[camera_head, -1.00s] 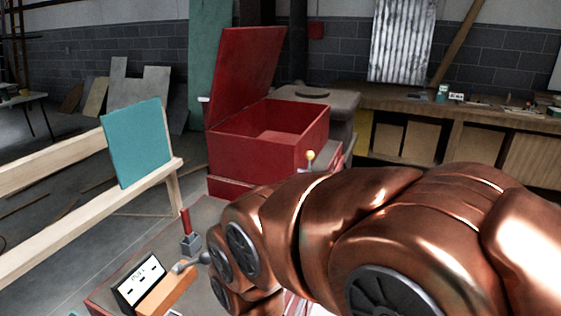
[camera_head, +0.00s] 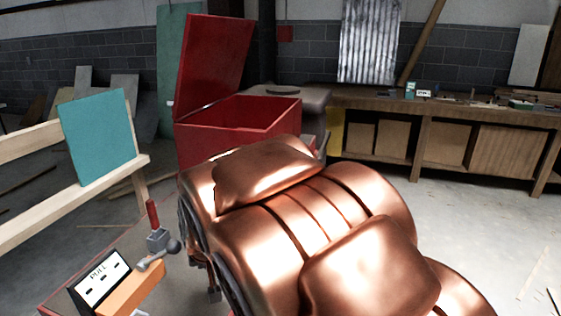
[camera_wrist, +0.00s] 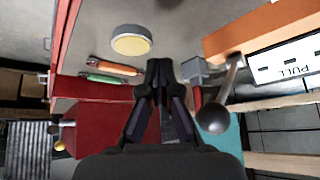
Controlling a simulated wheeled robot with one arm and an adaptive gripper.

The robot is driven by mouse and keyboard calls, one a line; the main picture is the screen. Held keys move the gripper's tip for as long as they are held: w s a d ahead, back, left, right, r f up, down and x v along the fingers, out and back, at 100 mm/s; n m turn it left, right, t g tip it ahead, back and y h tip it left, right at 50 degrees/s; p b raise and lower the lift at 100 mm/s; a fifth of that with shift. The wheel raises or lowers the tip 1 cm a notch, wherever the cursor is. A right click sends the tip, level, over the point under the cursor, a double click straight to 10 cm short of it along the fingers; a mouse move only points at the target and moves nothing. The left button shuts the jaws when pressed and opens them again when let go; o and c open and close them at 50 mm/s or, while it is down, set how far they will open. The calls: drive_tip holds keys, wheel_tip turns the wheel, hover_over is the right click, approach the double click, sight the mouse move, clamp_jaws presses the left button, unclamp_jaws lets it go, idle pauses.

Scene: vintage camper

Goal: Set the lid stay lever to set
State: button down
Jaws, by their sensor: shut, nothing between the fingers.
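A red chest (camera_head: 235,125) stands with its lid (camera_head: 213,65) raised and tilted back. A lever with a yellow knob shows beside red surfaces in the wrist view (camera_wrist: 60,145); my arm hides it in the head view. I cannot read its setting or any label on it. A red-handled lever (camera_head: 153,215) stands on a grey block (camera_head: 158,240); it also shows in the wrist view (camera_wrist: 197,97). My gripper (camera_wrist: 160,68) is shut and empty, left of the grey block in the wrist view. No contact with a lever is visible.
An orange block with a PULL panel (camera_head: 100,279) and a ball-ended rod (camera_head: 173,246) sits beside the red lever. A teal board (camera_head: 97,138) leans on timber.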

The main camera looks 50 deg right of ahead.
drive_tip(key=w+d+t+h+b, duration=0.1)
drive_tip(key=w+d, duration=0.1)
drive_tip(key=d, duration=0.1)
drive_tip(key=w+d+m+t+b, duration=0.1)
drive_tip(key=w+d, duration=0.1)
drive_tip(key=w, duration=0.1)
drive_tip(key=w+d+f+h+b, duration=0.1)
drive_tip(key=w+d, duration=0.2)
drive_tip(key=shift+d+m+t+h+b, duration=0.3)
drive_tip(key=shift+m+t, duration=0.1)
drive_tip(key=w+d+r+m+t+h+b, duration=0.1)
drive_tip(key=w+d+m+t+h+b, duration=0.2)
drive_tip(key=d, duration=0.6)
drive_tip(key=w+d+r+t+h+b, duration=0.1)
drive_tip(key=w+d+r+h+b, duration=0.15)
drive_tip(key=d+h+b, duration=0.45)
drive_tip(key=s+d+r+m+t+h+b, duration=0.1)
drive_tip(key=s+d+m+h+b, duration=0.1)
drive_tip(key=d+h, duration=0.3)
drive_tip(key=shift+s+d+r+t+b, duration=0.35)
drive_tip(key=shift+s+d+b, duration=0.45)
drive_tip(key=shift+d, duration=1.2)
drive_tip(key=d+f+x, duration=0.1)
drive_tip(key=f+x, duration=0.1)
drive_tip(key=x, duration=1)
drive_tip(key=shift+w+d+p, duration=0.4)
drive_tip(key=shift+w+p, duration=0.05)
drive_tip(key=shift+w, duration=0.15)
